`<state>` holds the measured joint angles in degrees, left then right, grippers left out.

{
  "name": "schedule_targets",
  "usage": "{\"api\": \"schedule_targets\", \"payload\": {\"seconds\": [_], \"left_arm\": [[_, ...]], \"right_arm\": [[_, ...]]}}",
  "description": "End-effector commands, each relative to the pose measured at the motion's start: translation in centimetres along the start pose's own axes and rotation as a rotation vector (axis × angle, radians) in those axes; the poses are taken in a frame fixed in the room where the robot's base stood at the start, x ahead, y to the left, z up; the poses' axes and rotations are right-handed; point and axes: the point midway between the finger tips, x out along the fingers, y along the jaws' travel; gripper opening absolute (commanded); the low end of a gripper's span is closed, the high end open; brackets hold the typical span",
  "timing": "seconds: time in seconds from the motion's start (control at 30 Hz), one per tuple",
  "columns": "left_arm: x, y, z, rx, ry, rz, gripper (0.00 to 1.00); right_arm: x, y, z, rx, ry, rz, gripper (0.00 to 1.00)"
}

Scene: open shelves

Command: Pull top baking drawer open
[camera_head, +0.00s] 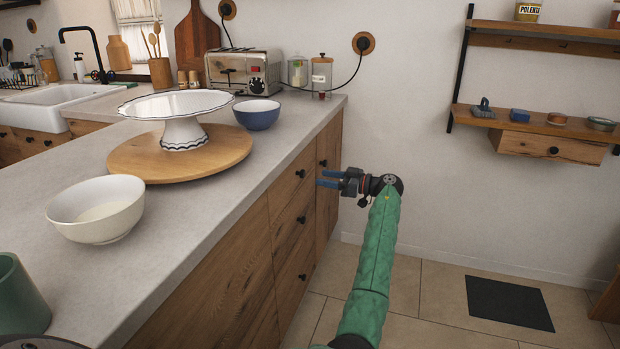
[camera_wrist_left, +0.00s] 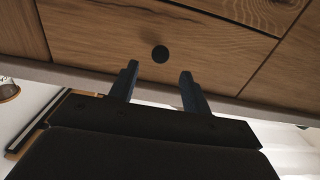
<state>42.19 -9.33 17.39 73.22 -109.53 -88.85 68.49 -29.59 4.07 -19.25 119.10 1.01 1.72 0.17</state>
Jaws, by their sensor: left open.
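The top drawer (camera_head: 287,183) is the uppermost of the wooden drawer fronts under the counter, and it looks closed. Its dark round knob (camera_head: 300,173) also shows in the left wrist view (camera_wrist_left: 160,54). My left gripper (camera_head: 319,178) is open and empty in front of the drawer column, its fingers pointing at the cabinet. In the left wrist view, the knob appears just beyond the gap between the two blue fingertips (camera_wrist_left: 159,70); I see no contact. My right gripper is not in view.
Lower drawers (camera_head: 288,230) sit below. The grey counter (camera_head: 215,215) overhangs them and carries a cake stand (camera_head: 184,135), a white bowl (camera_head: 98,212), a blue bowl (camera_head: 257,117) and a toaster (camera_head: 243,72). The tiled floor (camera_head: 440,305) right of the cabinet is clear except for a dark mat (camera_head: 508,302).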

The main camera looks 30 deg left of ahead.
Motion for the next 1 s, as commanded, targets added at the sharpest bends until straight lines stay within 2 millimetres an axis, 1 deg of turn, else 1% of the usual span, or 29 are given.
{"api": "schedule_targets", "payload": {"seconds": [0.03, 0.2, 0.4, 0.6, 0.87, 0.9, 0.97, 1.0], "left_arm": [[0.8, -0.1, 0.0, 0.0, -0.001, -0.003, 0.48], [3.3, -0.1, 0.0, 0.002, -0.002, -0.002, 0.48], [5.7, -0.1, 0.1, 0.002, -0.003, -0.001, 0.48], [6.7, -0.1, 0.1, 0.002, -0.002, 0.0, 0.48], [6.8, -0.1, 0.1, 0.002, -0.002, 0.0, 0.48], [6.8, -0.1, 0.1, 0.002, -0.002, 0.0, 0.4], [6.8, -0.1, 0.1, 0.002, -0.002, 0.0, 0.28], [6.8, -0.1, 0.1, 0.002, -0.002, 0.0, 0.2]], "right_arm": [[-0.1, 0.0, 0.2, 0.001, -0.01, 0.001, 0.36], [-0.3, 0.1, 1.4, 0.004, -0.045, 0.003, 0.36], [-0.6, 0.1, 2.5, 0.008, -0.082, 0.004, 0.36], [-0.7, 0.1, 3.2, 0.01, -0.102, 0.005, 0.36], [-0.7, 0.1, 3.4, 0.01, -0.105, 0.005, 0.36], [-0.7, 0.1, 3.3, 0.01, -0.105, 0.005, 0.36], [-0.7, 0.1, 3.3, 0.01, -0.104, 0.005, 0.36], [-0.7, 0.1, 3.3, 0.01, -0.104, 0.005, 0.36]]}}
